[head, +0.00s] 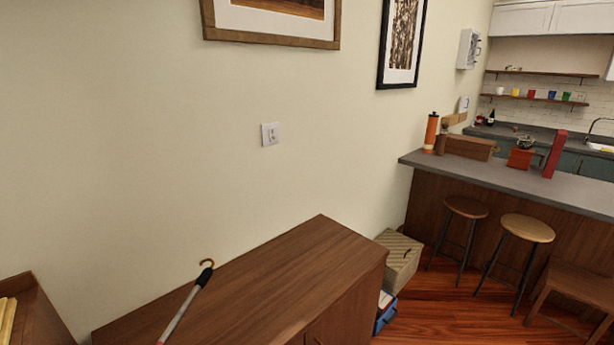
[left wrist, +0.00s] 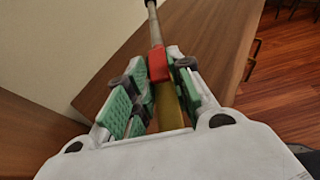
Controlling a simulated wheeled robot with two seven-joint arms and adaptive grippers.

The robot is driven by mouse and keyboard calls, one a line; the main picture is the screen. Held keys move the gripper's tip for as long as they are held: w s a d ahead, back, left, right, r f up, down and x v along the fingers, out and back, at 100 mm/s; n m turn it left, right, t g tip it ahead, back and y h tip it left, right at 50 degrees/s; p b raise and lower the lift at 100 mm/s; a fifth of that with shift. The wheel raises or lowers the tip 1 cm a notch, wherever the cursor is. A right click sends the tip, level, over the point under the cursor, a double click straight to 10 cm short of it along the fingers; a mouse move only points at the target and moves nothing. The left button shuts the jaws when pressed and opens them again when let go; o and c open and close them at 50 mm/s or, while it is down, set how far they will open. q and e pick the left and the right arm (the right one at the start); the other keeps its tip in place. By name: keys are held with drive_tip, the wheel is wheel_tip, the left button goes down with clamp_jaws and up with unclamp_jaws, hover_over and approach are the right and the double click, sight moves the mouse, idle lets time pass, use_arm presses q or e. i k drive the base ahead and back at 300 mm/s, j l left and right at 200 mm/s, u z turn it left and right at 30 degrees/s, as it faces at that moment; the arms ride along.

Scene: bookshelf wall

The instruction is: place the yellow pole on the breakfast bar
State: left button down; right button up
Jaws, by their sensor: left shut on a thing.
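The pole shows in the head view (head: 181,314) at the bottom left, with a grey shaft, a black tip and a gold hook. In the left wrist view its yellow part (left wrist: 168,106) lies between the green finger pads, with a red band and a grey shaft beyond. My left gripper (left wrist: 163,85) is shut on the pole. My right gripper is in neither view. The breakfast bar (head: 486,171) has a grey top over brown wood and stands at the right of the head view, well away from the pole's hook.
A brown wooden cabinet (head: 250,280) is below and beside the pole. On the bar stand an orange cylinder (head: 431,132), a wooden box (head: 467,147), an orange pot (head: 521,158) and a red upright object (head: 555,155). Stools (head: 527,228) and boxes (head: 400,257) occupy the floor before it.

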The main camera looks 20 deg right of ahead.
sight(443, 162)
drive_tip(key=l+z, duration=0.1)
drive_tip(key=z, duration=0.25)
drive_tip(key=i+l+z, duration=0.1)
drive_tip(key=z, duration=0.2)
drive_tip(key=i+l+z, duration=0.75)
drive_tip(key=i+l, duration=0.25)
drive_tip(key=i+l+z, duration=0.2)
drive_tip(key=i+l, duration=0.15)
drive_tip(key=i, duration=0.3)
drive_tip(key=i+l, duration=0.2)
drive_tip(key=i, duration=0.25)
drive_tip(key=i+l, duration=0.2)
drive_tip(key=i, duration=0.2)
drive_tip(key=i+l, duration=0.25)
drive_tip(key=i, duration=0.2)
